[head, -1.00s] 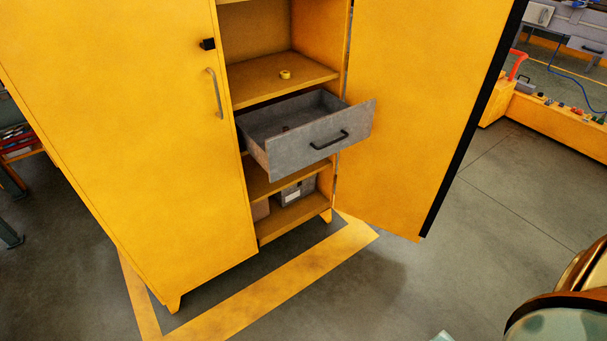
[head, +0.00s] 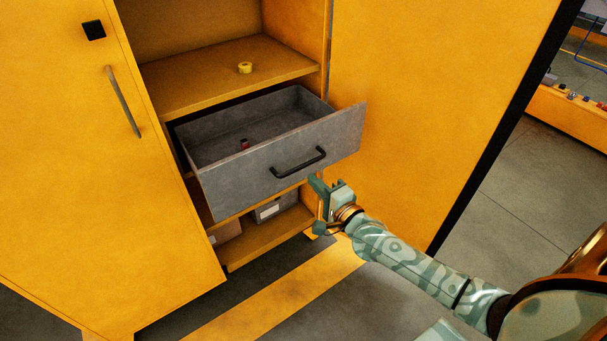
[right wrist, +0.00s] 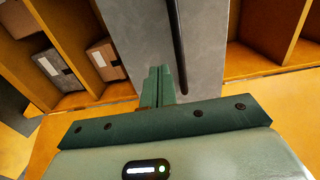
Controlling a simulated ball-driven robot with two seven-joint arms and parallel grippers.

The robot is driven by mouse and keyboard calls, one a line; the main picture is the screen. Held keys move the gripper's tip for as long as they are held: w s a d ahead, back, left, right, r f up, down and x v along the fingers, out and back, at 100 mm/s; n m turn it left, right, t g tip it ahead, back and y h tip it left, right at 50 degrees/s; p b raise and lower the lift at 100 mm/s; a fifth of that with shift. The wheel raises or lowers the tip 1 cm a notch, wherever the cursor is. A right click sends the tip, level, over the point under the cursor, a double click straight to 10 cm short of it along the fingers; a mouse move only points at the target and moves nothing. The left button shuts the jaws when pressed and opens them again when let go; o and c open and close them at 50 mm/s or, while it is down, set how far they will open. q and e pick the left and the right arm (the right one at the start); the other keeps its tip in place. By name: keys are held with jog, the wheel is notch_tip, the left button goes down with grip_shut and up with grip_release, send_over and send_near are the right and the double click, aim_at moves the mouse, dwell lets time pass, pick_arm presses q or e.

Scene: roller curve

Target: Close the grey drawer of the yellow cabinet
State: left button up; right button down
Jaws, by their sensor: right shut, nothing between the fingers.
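The yellow cabinet (head: 170,200) stands ahead with its right door (head: 430,90) swung open. Its grey drawer (head: 285,155) is pulled well out, with a black bar handle (head: 299,162) on its front and a small red item (head: 244,144) inside. My right gripper (head: 318,184) is shut and empty, just below and right of the handle, near the drawer front. In the right wrist view the shut fingers (right wrist: 158,85) point at the grey drawer front (right wrist: 210,40), beside the dark handle (right wrist: 177,45). I cannot tell whether they touch it. My left gripper is not in view.
A yellow roll (head: 245,68) lies on the shelf above the drawer. Boxes (head: 272,208) stand on the shelf below. The cabinet's left door (head: 60,170) is shut. Bare floor lies right of the open door.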

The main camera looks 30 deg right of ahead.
aim_at(304, 172)
jog(key=w+b, duration=0.1)
jog(key=w, duration=0.4)
jog(key=shift+a+f, duration=0.1)
jog(key=shift+a, duration=0.05)
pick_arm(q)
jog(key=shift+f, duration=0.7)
pick_arm(e)
jog(key=shift+w, duration=0.1)
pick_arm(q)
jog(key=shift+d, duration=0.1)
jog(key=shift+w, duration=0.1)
pick_arm(e)
jog(key=shift+w, duration=0.1)
